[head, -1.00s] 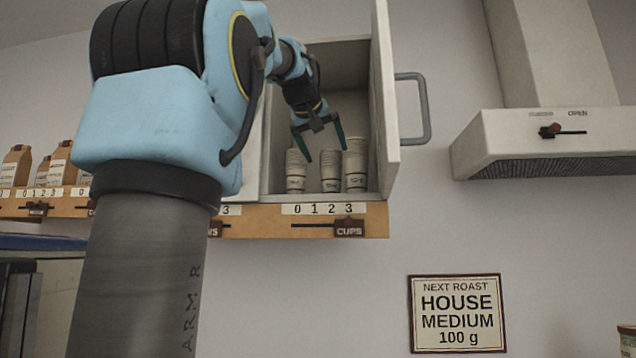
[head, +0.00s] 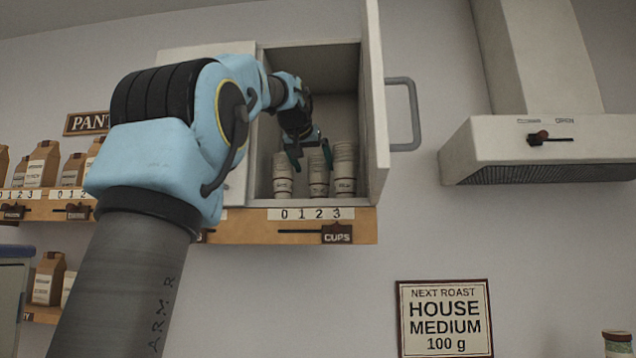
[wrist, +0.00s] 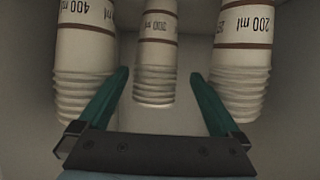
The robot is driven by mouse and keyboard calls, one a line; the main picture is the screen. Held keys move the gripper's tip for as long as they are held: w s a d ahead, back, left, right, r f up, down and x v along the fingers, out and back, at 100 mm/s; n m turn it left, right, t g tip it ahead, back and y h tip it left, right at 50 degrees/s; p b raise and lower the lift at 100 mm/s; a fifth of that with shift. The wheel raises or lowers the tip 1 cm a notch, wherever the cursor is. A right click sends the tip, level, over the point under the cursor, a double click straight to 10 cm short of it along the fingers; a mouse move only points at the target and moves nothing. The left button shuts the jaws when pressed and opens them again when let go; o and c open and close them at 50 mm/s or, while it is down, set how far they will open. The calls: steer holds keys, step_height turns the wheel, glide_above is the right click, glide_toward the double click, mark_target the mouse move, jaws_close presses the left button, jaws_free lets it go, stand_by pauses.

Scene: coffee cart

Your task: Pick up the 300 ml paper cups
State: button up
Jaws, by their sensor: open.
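Three stacks of pale paper cups stand upright in the open cupboard. The middle stack is the 300 ml cups (head: 318,178); its label is faintly legible in the wrist view (wrist: 155,55), which shows the cups upside down. The shorter 200 ml stack (head: 282,181) is on the left in the head view, and the taller 400 ml stack (head: 344,172) is on the right. My gripper (head: 310,157) is open and empty at the top of the middle stack. In the wrist view, the middle stack appears between my green fingers (wrist: 160,76), with gaps on both sides.
The cupboard door (head: 374,110) stands open on the right, with a grey handle (head: 408,115). The side stacks stand close to my fingers. A wooden ledge (head: 262,229) with a CUPS slider (head: 337,234) runs below. A range hood (head: 540,150) is farther right.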

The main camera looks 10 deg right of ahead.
mark_target(319, 172)
steer(key=p+x, duration=0.1)
steer(key=x, duration=0.1)
steer(key=p+x, duration=0.1)
steer(key=x, duration=0.1)
steer(key=shift+d+r+p, duration=0.2)
steer(key=shift+d+p, duration=0.1)
steer(key=shift+d, duration=0.05)
steer(key=shift+w+d+f, duration=0.15)
steer(key=shift+w+f, duration=0.15)
steer(key=shift+w, duration=0.15)
steer(key=c, duration=1.4)
steer(key=shift+s+r, duration=0.15)
steer(key=shift+r, duration=0.1)
